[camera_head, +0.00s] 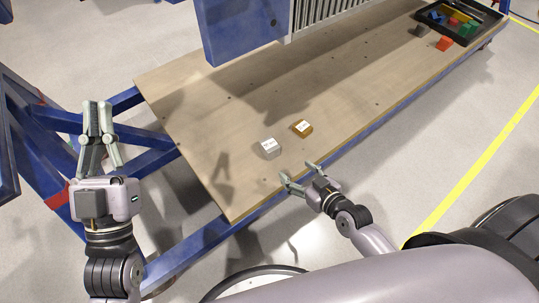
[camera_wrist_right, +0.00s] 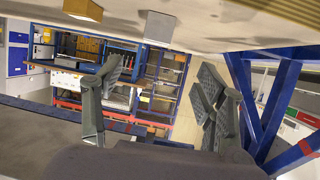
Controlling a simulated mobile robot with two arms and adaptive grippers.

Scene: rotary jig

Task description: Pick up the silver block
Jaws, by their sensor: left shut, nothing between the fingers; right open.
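The silver block (camera_head: 270,148), with a white label on top, sits on the wooden table (camera_head: 225,100) near its front edge. My right gripper (camera_head: 297,171) is open and empty, just to the right of and nearer than the silver block, apart from it. In the right wrist view, which looks upside down, the open fingers (camera_wrist_right: 165,85) have nothing between them, and a greyish block that seems to be the silver one (camera_wrist_right: 157,28) shows above them. My left gripper (camera_head: 98,105) is shut and empty, off the table's left end.
A gold-brown block (camera_head: 302,128) with a label sits close behind and right of the silver block. A black tray (camera_head: 462,41) of coloured pieces stands at the far right, with grey (camera_head: 422,30) and red (camera_head: 445,43) blocks beside it. A blue fixture (camera_head: 235,30) overhangs the table's back.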

